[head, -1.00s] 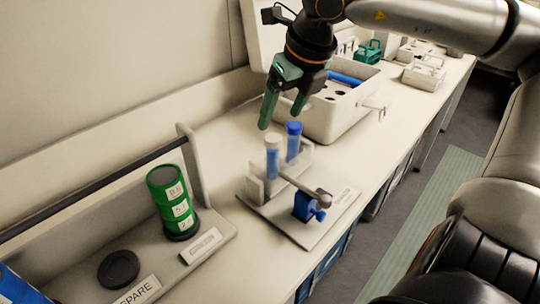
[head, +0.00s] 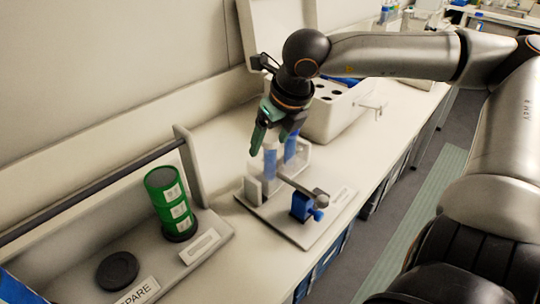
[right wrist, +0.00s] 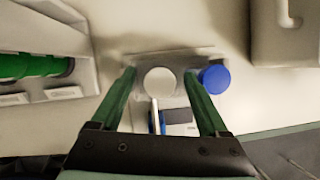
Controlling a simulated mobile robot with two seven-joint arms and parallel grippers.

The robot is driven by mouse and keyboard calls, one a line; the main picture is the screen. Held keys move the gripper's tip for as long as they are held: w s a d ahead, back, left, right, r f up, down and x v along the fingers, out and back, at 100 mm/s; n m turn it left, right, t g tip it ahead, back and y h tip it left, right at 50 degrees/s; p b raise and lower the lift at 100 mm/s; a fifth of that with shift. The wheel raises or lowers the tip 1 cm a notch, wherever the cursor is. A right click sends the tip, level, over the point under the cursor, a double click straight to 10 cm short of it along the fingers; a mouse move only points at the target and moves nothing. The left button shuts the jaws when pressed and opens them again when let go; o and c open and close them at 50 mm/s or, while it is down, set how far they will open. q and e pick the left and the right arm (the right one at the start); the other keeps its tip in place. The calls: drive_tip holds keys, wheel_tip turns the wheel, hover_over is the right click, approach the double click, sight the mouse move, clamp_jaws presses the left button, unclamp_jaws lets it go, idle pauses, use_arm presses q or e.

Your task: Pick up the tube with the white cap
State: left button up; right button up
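In the right wrist view the white cap (right wrist: 160,81) shows from above, between the fingers. My right gripper (head: 272,142) points down over the rack and is open, its fingers (right wrist: 159,76) on either side of the white cap with gaps showing. A tube with a blue cap (right wrist: 214,78) stands beside it, just outside the right-hand finger; it also shows in the head view (head: 291,148). My left gripper is not in view.
The rack stands on a board with a blue clamp (head: 302,207) in front. A white box with holes (head: 335,120) is behind. A green labelled canister stack (head: 172,205) and a black disc (head: 117,271) sit in a tray at left.

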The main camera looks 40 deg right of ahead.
clamp_jaws()
idle(0.4)
